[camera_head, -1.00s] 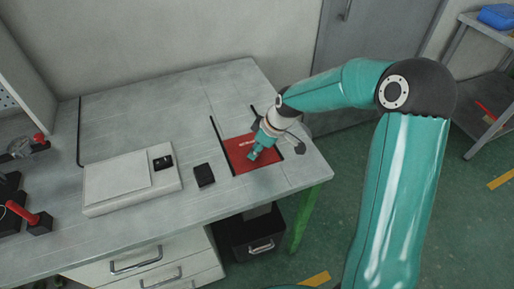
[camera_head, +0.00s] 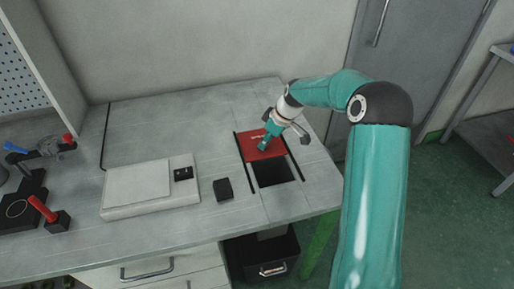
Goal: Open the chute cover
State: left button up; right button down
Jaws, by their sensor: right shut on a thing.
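The chute cover (camera_head: 256,150) is a red plate lying between two dark rails in the tabletop. It sits toward the back end of the rails. In front of it the dark square chute opening (camera_head: 272,172) is uncovered. My right gripper (camera_head: 264,145) comes down from the right and is shut on the cover's handle, over the middle of the plate. The fingers hide the handle itself. My left gripper is not in the view.
A small black block (camera_head: 223,190) and a white flat device (camera_head: 150,188) stand left of the chute. A dark bin (camera_head: 262,252) is under the table. Red-handled tools (camera_head: 42,208) stand at the far left. The back of the tabletop is clear.

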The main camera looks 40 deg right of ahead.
jog(key=shift+w+d, duration=0.1)
jog(key=shift+d, duration=0.1)
jog(key=c, duration=0.9)
grip_release()
jog(key=shift+a, duration=0.1)
jog(key=v, duration=1.2)
